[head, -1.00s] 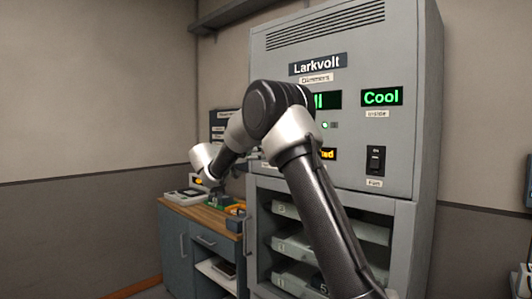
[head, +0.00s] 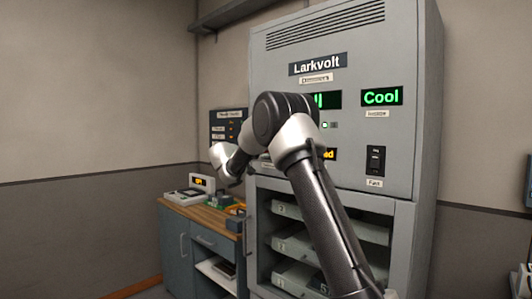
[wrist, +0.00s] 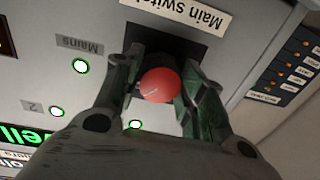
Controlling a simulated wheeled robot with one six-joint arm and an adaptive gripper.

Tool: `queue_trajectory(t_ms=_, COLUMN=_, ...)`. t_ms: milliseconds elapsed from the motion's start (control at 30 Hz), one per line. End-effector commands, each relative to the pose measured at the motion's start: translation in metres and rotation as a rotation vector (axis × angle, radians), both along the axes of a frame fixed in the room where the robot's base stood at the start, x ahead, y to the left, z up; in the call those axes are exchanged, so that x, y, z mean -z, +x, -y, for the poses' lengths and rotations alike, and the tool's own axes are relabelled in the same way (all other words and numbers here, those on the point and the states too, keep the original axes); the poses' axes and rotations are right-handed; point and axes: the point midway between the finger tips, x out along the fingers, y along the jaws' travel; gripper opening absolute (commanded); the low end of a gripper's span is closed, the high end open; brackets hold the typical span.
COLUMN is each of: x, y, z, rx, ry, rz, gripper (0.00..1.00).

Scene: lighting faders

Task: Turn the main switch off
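In the wrist view, the main switch is a red ball knob (wrist: 158,85) in front of a dark recessed plate (wrist: 185,45), beside an upside-down label reading "Main switch" (wrist: 185,12). My gripper (wrist: 160,88) has one finger on each side of the red knob, drawn in close and seemingly touching it. The lever behind the knob is mostly hidden. In the head view, my arm covers the switch and my gripper.
Green lamps show near the switch, one labelled "Mains" (wrist: 80,65). The grey Larkvolt cabinet (head: 425,100) has a "Cool" display (head: 382,96), a fan rocker (head: 375,160) and a shelf of numbered units (head: 300,245). A workbench (head: 190,240) stands left; a labelled panel (head: 228,118) hangs behind it.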

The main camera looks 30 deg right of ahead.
Motion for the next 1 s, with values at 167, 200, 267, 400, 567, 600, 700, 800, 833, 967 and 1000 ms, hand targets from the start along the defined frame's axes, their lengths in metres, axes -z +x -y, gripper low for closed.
queue_trajectory(t_ms=167, x=0.0, y=-0.0002, z=0.0001, rx=0.0, ry=0.0, rz=0.0, gripper=0.16)
queue_trajectory(t_ms=200, x=0.0, y=-0.0001, z=-0.0001, rx=0.0, ry=0.0, rz=-0.001, gripper=0.16)
queue_trajectory(t_ms=267, x=0.0, y=-0.0002, z=0.0, rx=0.0, ry=-0.001, rz=-0.005, gripper=0.16)
queue_trajectory(t_ms=400, x=0.0, y=-0.0003, z=0.0, rx=0.001, ry=-0.01, rz=-0.03, gripper=0.16)
queue_trajectory(t_ms=567, x=-0.0001, y=-0.0006, z=0.0002, rx=0.001, ry=-0.035, rz=-0.098, gripper=0.16)
queue_trajectory(t_ms=600, x=-0.0002, y=-0.0007, z=0.0002, rx=0.001, ry=-0.044, rz=-0.123, gripper=0.16)
queue_trajectory(t_ms=700, x=-0.0004, y=-0.0008, z=0.0001, rx=0.0, ry=-0.071, rz=-0.195, gripper=0.16)
queue_trajectory(t_ms=800, x=-0.0007, y=-0.001, z=0.0002, rx=0.0, ry=-0.101, rz=-0.279, gripper=0.16)
queue_trajectory(t_ms=833, x=-0.0008, y=-0.0011, z=0.0003, rx=0.0, ry=-0.11, rz=-0.306, gripper=0.16)
queue_trajectory(t_ms=967, x=-0.0011, y=-0.0014, z=0.0004, rx=0.0, ry=-0.152, rz=-0.423, gripper=0.16)
queue_trajectory(t_ms=1000, x=-0.0013, y=-0.0015, z=0.0004, rx=0.0, ry=-0.166, rz=-0.457, gripper=0.16)
